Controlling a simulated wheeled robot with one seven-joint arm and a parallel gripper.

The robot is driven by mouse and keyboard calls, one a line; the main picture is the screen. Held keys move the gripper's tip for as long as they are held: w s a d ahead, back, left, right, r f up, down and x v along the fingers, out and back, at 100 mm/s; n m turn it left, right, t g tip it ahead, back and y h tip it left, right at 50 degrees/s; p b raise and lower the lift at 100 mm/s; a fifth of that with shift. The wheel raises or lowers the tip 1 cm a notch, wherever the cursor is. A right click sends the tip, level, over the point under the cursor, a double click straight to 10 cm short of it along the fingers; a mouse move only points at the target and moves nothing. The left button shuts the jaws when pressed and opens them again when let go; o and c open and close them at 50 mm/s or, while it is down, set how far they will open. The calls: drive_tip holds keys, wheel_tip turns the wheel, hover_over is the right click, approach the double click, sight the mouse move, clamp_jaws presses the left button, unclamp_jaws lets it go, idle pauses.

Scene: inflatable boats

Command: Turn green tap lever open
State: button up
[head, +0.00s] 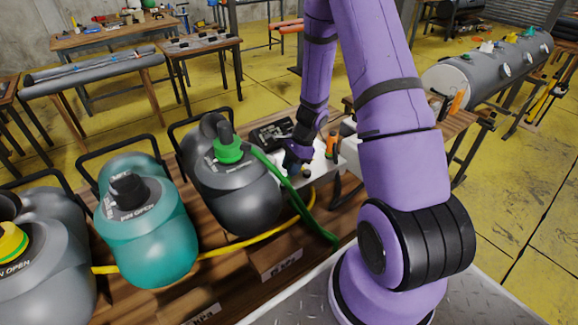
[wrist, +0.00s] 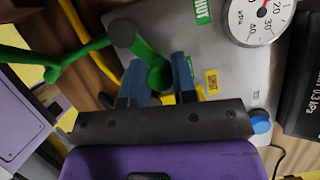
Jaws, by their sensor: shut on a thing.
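A pressure gauge (wrist: 258,18), a yellow label (wrist: 212,82) and a blue knob (wrist: 260,122) lie right of the fingers. A dark grey tank (head: 240,195) with a green hose (head: 300,205), a teal tank (head: 145,230) and a yellow hose (head: 225,250) crowd the bench's left.

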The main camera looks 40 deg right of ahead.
idle(0.5)
drive_tip(key=o, duration=0.9)
drive_tip(key=shift+s, duration=0.1)
drive_tip(key=v, duration=1.1)
